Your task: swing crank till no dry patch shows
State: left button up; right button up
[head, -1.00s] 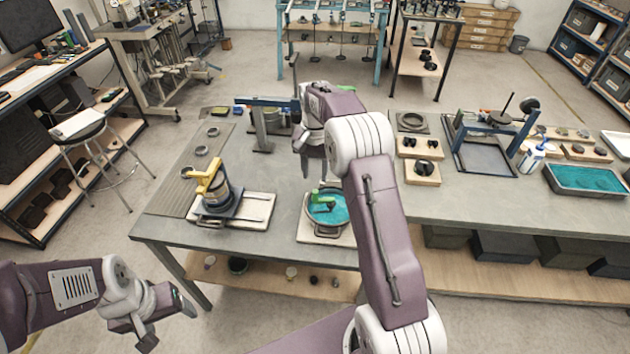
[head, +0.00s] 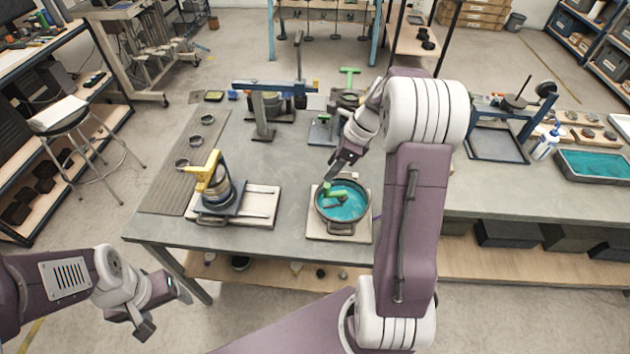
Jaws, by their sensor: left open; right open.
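A round pan (head: 341,219) of teal liquid stands on a pale board (head: 316,225) near the front edge of the table. A small green crank (head: 334,190) sits in the pan, toward its back left. Teal shows around the crank; the part under and behind it is too small to judge for dry patches. My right gripper (head: 336,170) is open, tilted down to the left just above the crank. I cannot tell whether its fingers touch the crank. My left gripper (head: 165,308) is open and empty, low in front of the table's left corner.
A yellow-handled device (head: 208,178) stands on a board left of the pan. A blue lever device (head: 262,112) and a green T-handled fixture (head: 350,76) are behind. A teal tray (head: 590,167) and blue frame (head: 497,140) are at right. Bare table lies behind the pan's left.

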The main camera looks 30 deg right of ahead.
aim_at(327, 185)
jog(key=x, duration=0.4)
jog(key=s+x, duration=0.1)
jog(key=x, duration=0.1)
jog(key=shift+d+f+p, duration=0.2)
jog(key=shift+f+p, duration=0.15)
jog(key=shift+f, duration=0.55)
jog(key=shift+s+f, duration=0.1)
jog(key=shift+s, duration=0.3)
pick_arm(q)
jog(key=shift+s+d+r, duration=0.1)
jog(key=shift+s+r, duration=0.2)
jog(key=shift+s, duration=0.2)
jog(key=shift+s+d+r, duration=0.1)
jog(key=shift+s+r, duration=0.15)
jog(key=shift+s, duration=0.25)
pick_arm(e)
jog(key=shift+w+a, duration=0.1)
jog(key=shift+w, duration=0.15)
grip_shut()
